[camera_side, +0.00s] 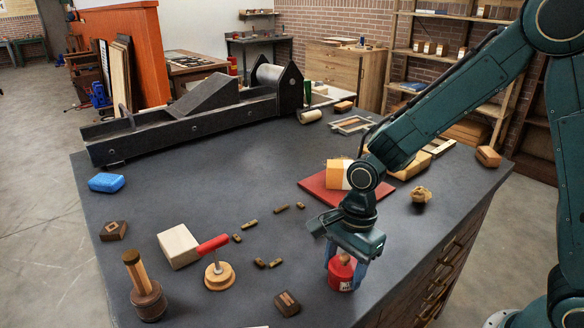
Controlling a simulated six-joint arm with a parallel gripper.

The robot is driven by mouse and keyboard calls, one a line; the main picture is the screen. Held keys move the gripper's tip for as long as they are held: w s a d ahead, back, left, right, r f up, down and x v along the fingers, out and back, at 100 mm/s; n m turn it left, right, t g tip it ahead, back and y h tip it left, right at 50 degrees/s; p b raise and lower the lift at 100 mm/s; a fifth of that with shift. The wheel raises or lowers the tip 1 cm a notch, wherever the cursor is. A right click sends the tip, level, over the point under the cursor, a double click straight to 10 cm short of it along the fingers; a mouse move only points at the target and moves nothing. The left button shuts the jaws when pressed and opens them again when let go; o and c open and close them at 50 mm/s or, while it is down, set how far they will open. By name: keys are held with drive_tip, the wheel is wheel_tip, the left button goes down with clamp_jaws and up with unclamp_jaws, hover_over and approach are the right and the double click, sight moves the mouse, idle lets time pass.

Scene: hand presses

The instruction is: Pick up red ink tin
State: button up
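The red ink tin (341,279) stands upright near the front right part of the dark bench top. It has a light label patch low on its side and a brownish knob on top. My gripper (346,268) points down over it. Its blue fingers are on either side of the tin, one at the left and one at the right. I cannot tell whether the fingers touch the tin. The tin appears to be at bench level, and its top is partly hidden under the gripper.
A dark block (287,303) lies left of the tin. A red-handled roller (214,245) rests on a round wooden piece (219,276). A red board (318,187) with a pale block (338,174) lies behind my gripper. A dark press (190,110) fills the back left.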

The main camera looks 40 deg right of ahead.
clamp_jaws()
drive_tip(key=shift+r, duration=0.1)
wheel_tip(320, 180, up, 20)
idle(0.9)
idle(0.4)
